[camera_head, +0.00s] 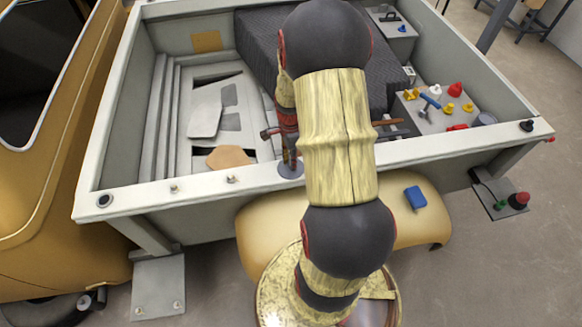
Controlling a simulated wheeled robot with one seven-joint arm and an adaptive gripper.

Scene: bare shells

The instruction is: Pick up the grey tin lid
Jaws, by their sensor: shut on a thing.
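The grey tin lid (290,171) is a small, flat, dark grey disc at the near rim of the truck bed, left of my upper arm. My gripper (290,160) points down at it, with its narrow fingers close together and shut on the lid. The fingertips are small in this view, and the exact grip on the lid is hard to make out. I cannot tell whether the lid touches the rim or hangs just above it.
The pale rim (140,197) runs around the bed. A grey panel (205,115) and a tan hexagonal piece (229,157) lie inside at left. A grey box (450,120) with several small coloured pieces stands right. A blue block (415,197) lies on the yellow fender (425,225).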

